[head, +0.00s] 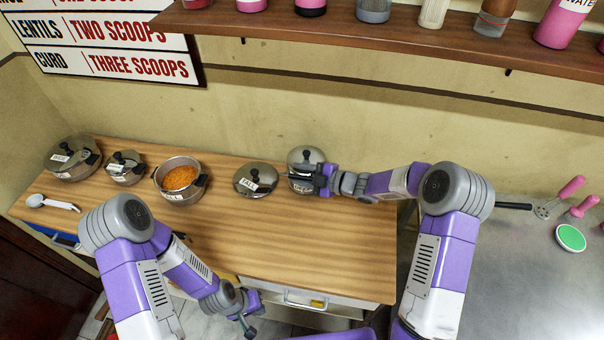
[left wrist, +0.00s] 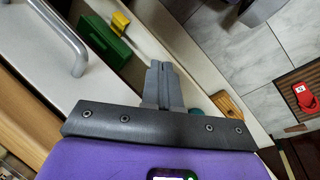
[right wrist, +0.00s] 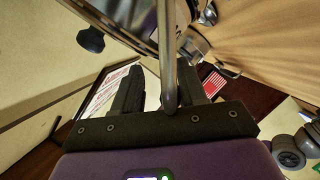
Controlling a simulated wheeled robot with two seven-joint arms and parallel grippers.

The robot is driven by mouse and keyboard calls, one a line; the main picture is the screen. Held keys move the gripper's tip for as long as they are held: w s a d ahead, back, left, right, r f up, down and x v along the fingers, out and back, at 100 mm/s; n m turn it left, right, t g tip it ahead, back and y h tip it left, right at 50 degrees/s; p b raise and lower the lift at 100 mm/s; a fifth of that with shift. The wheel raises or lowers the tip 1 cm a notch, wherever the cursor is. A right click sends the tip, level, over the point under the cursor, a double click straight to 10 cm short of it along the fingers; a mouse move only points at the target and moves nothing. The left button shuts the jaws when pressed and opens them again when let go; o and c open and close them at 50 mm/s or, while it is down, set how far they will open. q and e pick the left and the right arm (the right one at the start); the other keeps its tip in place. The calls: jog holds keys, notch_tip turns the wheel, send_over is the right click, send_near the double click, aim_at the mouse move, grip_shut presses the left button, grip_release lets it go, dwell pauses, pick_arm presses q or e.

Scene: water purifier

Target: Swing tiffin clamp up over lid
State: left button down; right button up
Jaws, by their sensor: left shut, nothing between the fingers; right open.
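The tiffin (head: 301,158) is a metal container with a domed lid at the right end of the wooden counter, partly hidden by my right gripper (head: 324,178). In the right wrist view a metal bar (right wrist: 168,60), seemingly the tiffin clamp, runs between the open fingers of my right gripper (right wrist: 160,88). The fingers do not visibly close on it. A black knob (right wrist: 91,40) shows at the left of that view. My left gripper (head: 248,325) is low in front of the counter; its fingers are shut and empty in the left wrist view (left wrist: 161,72).
A metal lid (head: 259,174) lies left of the tiffin. An open drawer (head: 305,300) is below. A shelf (head: 380,40) runs above.

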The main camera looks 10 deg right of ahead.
jog(key=v, duration=0.7)
jog(key=shift+s+d+p, duration=0.15)
jog(key=shift+d+p, duration=0.1)
jog(key=shift+p, duration=0.15)
jog(key=shift+r, duration=0.1)
jog(key=shift+d, duration=0.1)
jog(key=p+v, duration=0.2)
jog(key=v, duration=0.6)
jog(key=shift+s+d, duration=0.15)
jog(key=shift+s, duration=0.2)
jog(key=shift+p, duration=0.3)
